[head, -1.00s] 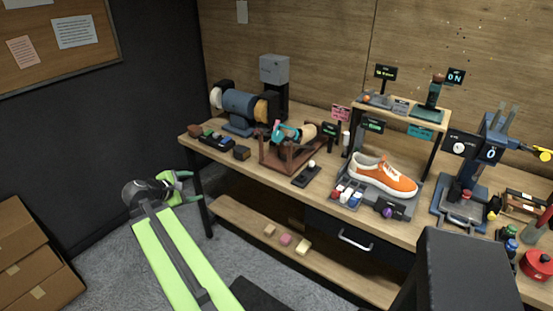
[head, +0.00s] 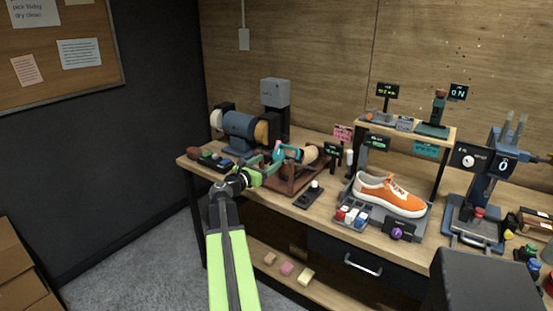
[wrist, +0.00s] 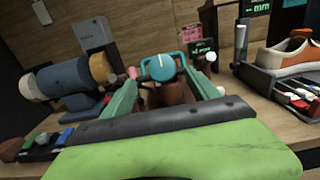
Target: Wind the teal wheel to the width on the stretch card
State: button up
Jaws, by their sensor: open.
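The teal wheel (head: 278,152) sits at the left end of the reddish-brown wooden stand (head: 288,186) on the bench, beside a tan rounded form (head: 310,153). In the wrist view the wheel (wrist: 161,67) is a teal disc with a white mark and side loops. My open gripper (head: 262,172) is just in front of the wheel. In the wrist view its green fingers reach to either side of the wheel; I cannot tell if they touch it. A pink card (head: 343,133) stands behind the stand, its writing too small to read. A small dark display (head: 332,150) stands near it.
A drawer (head: 348,258) lies below.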

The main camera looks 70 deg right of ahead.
aim_at(276, 156)
jog(key=x, duration=0.7)
jog(key=shift+d, duration=0.1)
